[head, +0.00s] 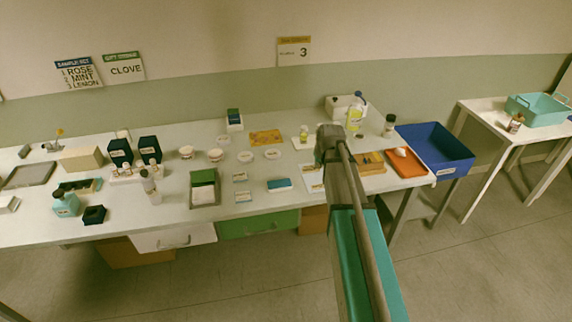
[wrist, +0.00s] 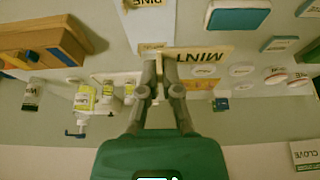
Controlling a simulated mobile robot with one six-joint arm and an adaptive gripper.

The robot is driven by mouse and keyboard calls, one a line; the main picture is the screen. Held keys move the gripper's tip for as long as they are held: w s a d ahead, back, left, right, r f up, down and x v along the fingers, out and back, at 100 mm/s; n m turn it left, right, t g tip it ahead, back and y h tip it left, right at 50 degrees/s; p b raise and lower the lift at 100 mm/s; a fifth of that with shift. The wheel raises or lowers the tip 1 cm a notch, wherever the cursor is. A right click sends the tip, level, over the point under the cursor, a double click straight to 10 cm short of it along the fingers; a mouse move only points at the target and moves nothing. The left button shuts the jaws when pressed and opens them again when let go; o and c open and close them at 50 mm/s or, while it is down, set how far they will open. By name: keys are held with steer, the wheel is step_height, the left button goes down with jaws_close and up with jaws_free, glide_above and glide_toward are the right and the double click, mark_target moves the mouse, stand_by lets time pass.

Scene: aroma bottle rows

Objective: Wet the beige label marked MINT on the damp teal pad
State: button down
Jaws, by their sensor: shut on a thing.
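The beige label marked MINT (wrist: 205,56) is pinched between the fingertips of my gripper (wrist: 160,58) in the wrist view, its lettering upside down there. It sticks out to the right of the fingers. In the head view my arm hides the label and the fingertips of my gripper (head: 322,158). The teal pad (head: 279,185) lies on the table left of my arm in the head view. It also shows in the wrist view as a blue-topped block (wrist: 238,18) in the upper right, apart from the label.
A pale sheet with a PINE label (wrist: 150,22) lies under the fingers. White round dishes (wrist: 242,70) are to the right in the wrist view. Yellow-labelled bottles (wrist: 85,98) and a wooden tray (wrist: 38,42) are left. A blue bin (head: 435,145) stands at the table's right end.

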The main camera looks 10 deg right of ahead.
steer(key=shift+w+a, duration=0.1)
steer(key=b, duration=0.4)
glide_above(286, 180)
steer(key=s, duration=0.1)
step_height(286, 180, down, 4)
steer(key=shift+s, duration=0.1)
steer(key=shift+f+b, duration=3.15)
steer(key=shift+f, duration=0.05)
steer(key=shift+f+b, duration=0.35)
steer(key=shift+b, duration=0.05)
stand_by(0.4)
steer(key=shift+r, duration=0.1)
steer(key=shift+r+p, duration=3.45)
steer(key=shift+p, duration=0.1)
